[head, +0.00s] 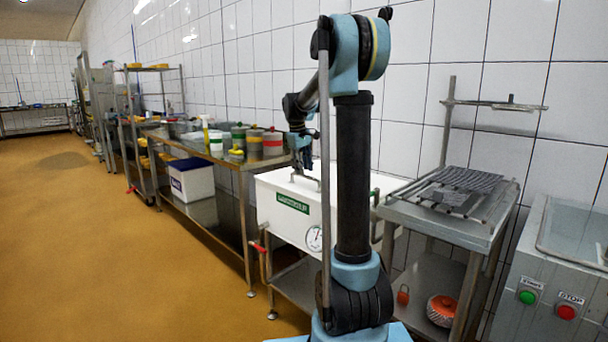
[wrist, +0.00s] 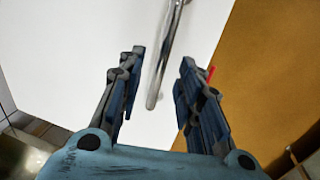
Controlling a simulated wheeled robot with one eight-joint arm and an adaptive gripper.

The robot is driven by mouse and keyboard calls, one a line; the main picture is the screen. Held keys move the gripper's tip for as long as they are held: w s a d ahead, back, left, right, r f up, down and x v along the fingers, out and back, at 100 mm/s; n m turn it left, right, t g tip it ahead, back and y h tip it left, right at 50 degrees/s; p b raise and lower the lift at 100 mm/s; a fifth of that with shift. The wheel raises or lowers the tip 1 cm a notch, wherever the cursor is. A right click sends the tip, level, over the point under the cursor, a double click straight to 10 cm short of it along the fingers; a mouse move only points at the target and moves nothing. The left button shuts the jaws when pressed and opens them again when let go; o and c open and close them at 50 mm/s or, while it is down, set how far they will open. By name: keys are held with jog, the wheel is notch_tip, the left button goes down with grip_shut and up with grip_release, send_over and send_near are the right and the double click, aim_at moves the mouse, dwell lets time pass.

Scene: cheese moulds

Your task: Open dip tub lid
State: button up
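The dip tub (head: 288,225) is a white box with a green label and a round dial on its front, standing mid-view in the head view. Its white lid (wrist: 60,50) looks flat and closed, partly hidden by my arm in the head view. A curved metal handle (wrist: 156,88) rises from the lid. My gripper (wrist: 162,62) is open above the lid, pointing down at it. In the wrist view the handle runs between the two fingers, with gaps visible on both sides. My gripper also shows over the lid in the head view (head: 302,160).
A steel bench with several pots and a white-and-blue crate (head: 191,180) stands left of the tub. A steel table (head: 455,226) with a rack stands to the right, beside a machine with green and red buttons (head: 566,312). The ochre floor at left is clear.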

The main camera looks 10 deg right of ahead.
jog(key=shift+w+d+f, duration=0.1)
jog(key=shift+d+f, duration=0.1)
jog(key=shift+f, duration=0.95)
jog(key=shift+c, duration=0.6)
grip_shut()
jog(key=shift+r, duration=0.15)
